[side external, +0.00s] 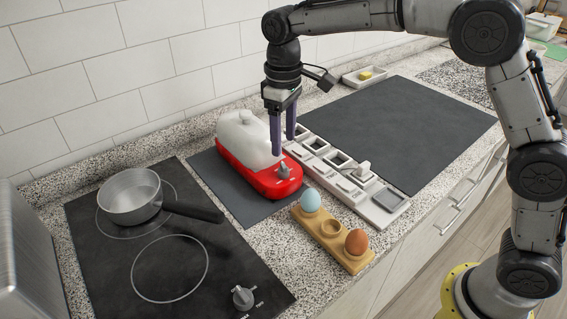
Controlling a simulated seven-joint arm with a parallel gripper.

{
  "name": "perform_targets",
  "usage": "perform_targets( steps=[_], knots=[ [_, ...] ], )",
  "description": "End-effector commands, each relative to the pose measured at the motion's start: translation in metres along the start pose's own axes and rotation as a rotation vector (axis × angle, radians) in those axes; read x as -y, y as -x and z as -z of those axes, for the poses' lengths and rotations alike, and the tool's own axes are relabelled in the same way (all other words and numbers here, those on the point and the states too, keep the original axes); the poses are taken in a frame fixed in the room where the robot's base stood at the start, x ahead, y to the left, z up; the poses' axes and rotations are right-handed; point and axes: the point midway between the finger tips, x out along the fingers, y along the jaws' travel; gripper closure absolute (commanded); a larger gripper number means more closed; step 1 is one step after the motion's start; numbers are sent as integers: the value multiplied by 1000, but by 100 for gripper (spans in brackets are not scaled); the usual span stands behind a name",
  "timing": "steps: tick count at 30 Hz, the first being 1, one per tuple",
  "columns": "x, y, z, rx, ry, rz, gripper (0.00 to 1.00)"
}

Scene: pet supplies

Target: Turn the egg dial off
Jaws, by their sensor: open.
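The egg cooker (245,150) has a red base and a whitish lid and sits on a dark mat. Its grey dial (284,170) is on top of the red base at the front end. The dial's exact setting is too small to read. My gripper (283,152) points down with its two purple fingers apart. The fingertips are just above and beside the dial, with nothing visible between them. I cannot tell whether a fingertip touches the dial.
A wooden holder (331,230) carries a blue egg (310,200) and a brown egg (356,242). A white compartment strip (383,206) lies to the right. A cooktop (100,267) with a pan (131,194) and a knob (242,297) is at left. A dark mat (410,120) lies clear behind.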

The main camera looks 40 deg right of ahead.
Motion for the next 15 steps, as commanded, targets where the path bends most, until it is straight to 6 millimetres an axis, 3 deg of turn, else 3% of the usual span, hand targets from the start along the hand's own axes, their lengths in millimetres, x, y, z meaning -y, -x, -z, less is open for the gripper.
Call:
perform_targets(
  steps=[6, 15],
  knots=[
    [0, -42, 0, 3, 0, 1, 38],
    [0, -74, 0, 1, 0, 1, 38]
  ],
)
